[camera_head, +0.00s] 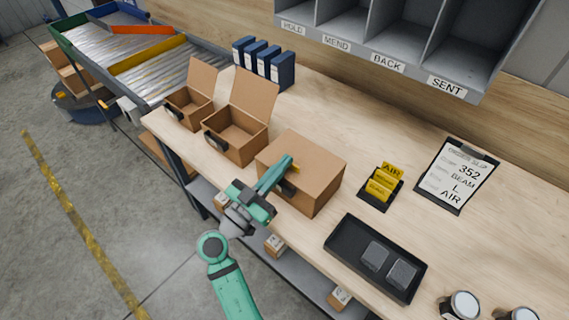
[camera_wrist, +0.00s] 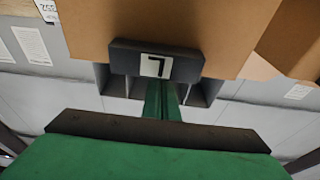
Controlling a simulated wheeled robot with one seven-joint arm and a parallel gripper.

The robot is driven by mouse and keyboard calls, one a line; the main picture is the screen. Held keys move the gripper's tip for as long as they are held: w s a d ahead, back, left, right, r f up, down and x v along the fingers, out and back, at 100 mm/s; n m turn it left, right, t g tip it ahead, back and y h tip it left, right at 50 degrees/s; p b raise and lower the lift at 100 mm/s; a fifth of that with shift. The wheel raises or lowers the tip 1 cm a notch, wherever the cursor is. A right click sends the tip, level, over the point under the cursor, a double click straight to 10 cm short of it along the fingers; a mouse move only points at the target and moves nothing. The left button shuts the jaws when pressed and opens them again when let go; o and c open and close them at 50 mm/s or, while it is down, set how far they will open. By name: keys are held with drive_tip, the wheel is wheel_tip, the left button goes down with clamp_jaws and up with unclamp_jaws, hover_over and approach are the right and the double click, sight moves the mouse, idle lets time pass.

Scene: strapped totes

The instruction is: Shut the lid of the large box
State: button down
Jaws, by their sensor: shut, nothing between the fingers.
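The large box (camera_head: 312,158) is a brown carton on the bench, the rightmost of three. Its lid looks flat across the top, with no raised flap showing. A dark plate (camera_wrist: 125,62) on its front reads L, upside down in the wrist view. My gripper (camera_head: 288,161) is shut and empty, its green fingers reaching over the box's front edge. A small yellow piece shows beside the fingertips. In the wrist view the shut fingers (camera_wrist: 162,92) point at the plate. Whether they touch the box I cannot tell.
A medium box (camera_head: 233,137) and a small box (camera_head: 188,107) stand open to the left, lids upright. Blue binders (camera_head: 280,70) stand behind. A black tray (camera_head: 345,262), a yellow card holder (camera_head: 381,187) and a clipboard (camera_head: 457,175) lie to the right.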

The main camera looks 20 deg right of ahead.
drive_tip(key=shift+f, duration=0.25)
wheel_tip(320, 180, up, 5)
drive_tip(key=shift+s+f, duration=0.1)
drive_tip(key=shift+f, duration=0.1)
drive_tip(key=f+v, duration=0.1)
drive_tip(key=v, duration=0.9)
drive_tip(key=shift+f, duration=0.25)
